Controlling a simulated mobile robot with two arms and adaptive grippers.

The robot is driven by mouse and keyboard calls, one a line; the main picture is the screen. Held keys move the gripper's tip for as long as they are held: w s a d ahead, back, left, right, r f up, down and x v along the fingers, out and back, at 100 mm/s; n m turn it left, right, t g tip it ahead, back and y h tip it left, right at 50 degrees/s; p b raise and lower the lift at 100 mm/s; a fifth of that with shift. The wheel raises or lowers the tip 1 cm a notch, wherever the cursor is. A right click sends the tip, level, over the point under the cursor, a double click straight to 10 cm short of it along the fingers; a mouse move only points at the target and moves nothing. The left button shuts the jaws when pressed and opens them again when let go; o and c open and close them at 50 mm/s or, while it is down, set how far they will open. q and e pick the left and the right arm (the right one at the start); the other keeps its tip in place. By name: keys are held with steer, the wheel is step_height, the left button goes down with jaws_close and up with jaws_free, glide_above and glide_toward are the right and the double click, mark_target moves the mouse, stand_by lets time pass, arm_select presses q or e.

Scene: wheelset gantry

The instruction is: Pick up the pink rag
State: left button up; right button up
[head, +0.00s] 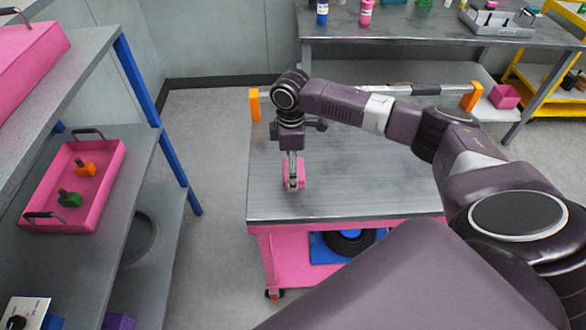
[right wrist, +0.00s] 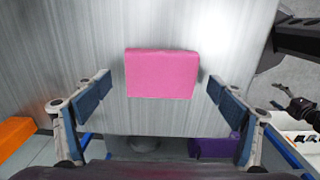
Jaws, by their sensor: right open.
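The pink rag (head: 300,174) lies on the grey top of a pink-framed cart (head: 370,190), near its left front part. In the right wrist view it is a flat pink rectangle (right wrist: 162,73) on brushed metal, fully visible between the fingers. My right gripper (head: 293,184) points down over the rag and partly hides it in the head view. In the right wrist view the gripper (right wrist: 160,82) is open, with one blue-padded finger on each side of the rag, apart from it. My left gripper is not in view.
Orange handles (head: 254,104) (head: 471,96) stand at the cart's back corners. A shelf rack on the left holds a pink tray (head: 74,186). A workbench (head: 400,25) with bottles stands behind. The cart top around the rag is clear.

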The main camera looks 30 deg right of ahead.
steer(key=shift+s+f, duration=0.1)
steer(key=c, duration=1.1)
steer(key=shift+r, duration=0.75)
steer(key=shift+r+b, duration=1)
steer(key=shift+r, duration=8.3)
